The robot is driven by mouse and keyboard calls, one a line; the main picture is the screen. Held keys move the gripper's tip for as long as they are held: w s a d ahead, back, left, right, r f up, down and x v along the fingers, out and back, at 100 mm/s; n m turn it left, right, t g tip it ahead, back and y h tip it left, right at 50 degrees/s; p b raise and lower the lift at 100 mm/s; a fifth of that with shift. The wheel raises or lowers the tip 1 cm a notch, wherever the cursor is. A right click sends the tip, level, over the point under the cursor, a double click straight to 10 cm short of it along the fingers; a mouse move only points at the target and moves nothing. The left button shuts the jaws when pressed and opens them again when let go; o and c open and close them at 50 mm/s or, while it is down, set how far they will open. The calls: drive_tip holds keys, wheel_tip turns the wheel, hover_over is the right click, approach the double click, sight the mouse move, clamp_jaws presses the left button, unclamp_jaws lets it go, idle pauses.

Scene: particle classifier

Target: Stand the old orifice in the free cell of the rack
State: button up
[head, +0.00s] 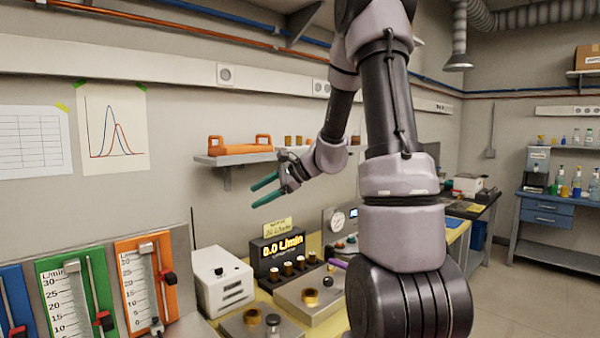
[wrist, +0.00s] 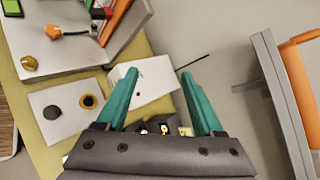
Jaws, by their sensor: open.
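My gripper (head: 262,190) is open and empty, raised in the air in front of the wall, above the bench. In the wrist view its two green fingers (wrist: 158,74) are spread apart with nothing between them. A dark rack-like block (head: 291,270) holding several brass pieces stands under the yellow-lettered display; I cannot tell which cell is free. A brass ring-shaped piece (head: 310,297) sits on a grey metal plate. Another brass piece (head: 252,317) sits on a nearer plate beside a dark knob; it also shows in the wrist view (wrist: 88,101). I cannot tell which is the old orifice.
A white box with an antenna (head: 222,283) stands left of the display. Coloured flow-meter panels (head: 148,280) stand at the left. A wall shelf (head: 235,158) with an orange handled piece is close behind my gripper. My arm hides part of the bench's right side.

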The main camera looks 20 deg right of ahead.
drive_tip(key=s+a+r+n+g+h, duration=0.15)
drive_tip(key=s+r+n, duration=0.25)
drive_tip(key=s, duration=0.4)
drive_tip(key=s+a+r+n+g+h, duration=0.1)
drive_tip(key=s+a+r+n+h, duration=0.2)
drive_tip(key=s, duration=0.4)
drive_tip(key=s+d+r+n+t+h, duration=0.1)
drive_tip(key=s+d+n, duration=0.1)
drive_tip(key=s, duration=0.3)
drive_tip(key=s+d+r+n+t+h, duration=0.1)
drive_tip(key=s+d+r+n+h, duration=0.1)
drive_tip(key=s, duration=0.4)
drive_tip(key=shift+s+d+r+n+t, duration=0.3)
drive_tip(key=shift+d+n, duration=0.45)
drive_tip(key=shift+n, duration=0.35)
